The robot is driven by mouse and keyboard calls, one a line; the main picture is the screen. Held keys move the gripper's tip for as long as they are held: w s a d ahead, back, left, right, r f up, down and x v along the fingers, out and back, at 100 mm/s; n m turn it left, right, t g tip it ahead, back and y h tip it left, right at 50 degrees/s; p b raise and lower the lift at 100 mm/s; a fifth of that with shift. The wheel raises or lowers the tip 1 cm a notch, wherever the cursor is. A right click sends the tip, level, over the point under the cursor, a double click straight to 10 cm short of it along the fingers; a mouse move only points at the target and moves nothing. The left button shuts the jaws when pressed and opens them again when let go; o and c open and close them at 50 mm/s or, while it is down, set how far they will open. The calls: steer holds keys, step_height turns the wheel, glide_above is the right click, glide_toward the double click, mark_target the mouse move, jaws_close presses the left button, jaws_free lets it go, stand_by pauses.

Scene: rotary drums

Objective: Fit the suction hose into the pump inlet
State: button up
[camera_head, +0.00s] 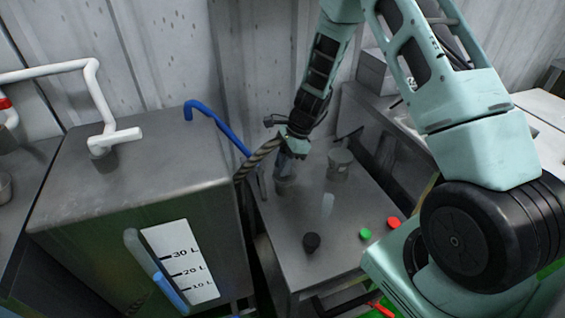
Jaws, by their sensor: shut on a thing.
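My gripper (287,160) is over the left back part of the metal bench, pointing down, and it is shut on the end of the ribbed brown suction hose (257,159). The hose curves from the gripper down to the left, behind the tank's edge. A short grey metal cylinder (285,185) stands on the bench just below the gripper; it looks like the pump inlet. The fingers and hose end partly cover it, so I cannot tell whether the hose end is inside it or only above it.
A wider metal fitting (340,163) stands right of the gripper. A black knob (312,242), a green button (365,234) and a red button (393,222) sit at the bench front. A large tank (130,185) with a litre scale and a blue pipe (214,117) stand to the left.

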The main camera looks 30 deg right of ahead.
steer(key=shift+f+b, duration=0.6)
steer(key=shift+f, duration=0.35)
steer(key=o, duration=1.2)
steer(key=shift+c, duration=0.2)
steer(key=v, duration=1.7)
steer(key=shift+r, duration=0.25)
steer(key=shift+s, duration=0.1)
